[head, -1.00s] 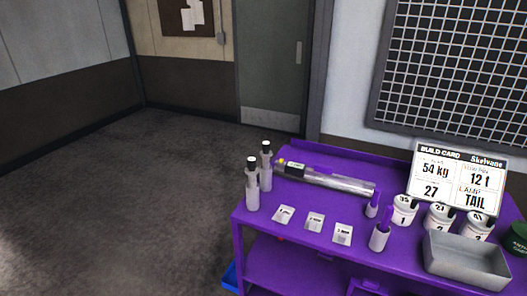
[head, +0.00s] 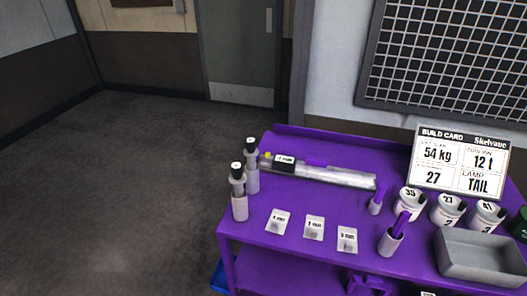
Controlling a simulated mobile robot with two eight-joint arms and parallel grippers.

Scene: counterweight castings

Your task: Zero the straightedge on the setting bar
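A long silver bar (head: 335,176) lies along the back of the purple cart's top. A black box with a small pale label or display (head: 284,162) sits at its left end, with a yellow knob (head: 267,155) beside it. A purple piece (head: 316,161) is at the bar's back edge. I cannot tell whether the straightedge and the setting bar are separate pieces here, or whether one rests on the other. The readout is too small to read. Neither of my grippers is in view.
On the purple cart (head: 290,240) stand two dark-topped bottles (head: 240,205), several mm-marked cards (head: 314,228), purple-handled tools in holders (head: 391,238), white numbered tubs (head: 409,201), a grey tray (head: 482,256) and a build card (head: 462,162). Floor to the left is clear.

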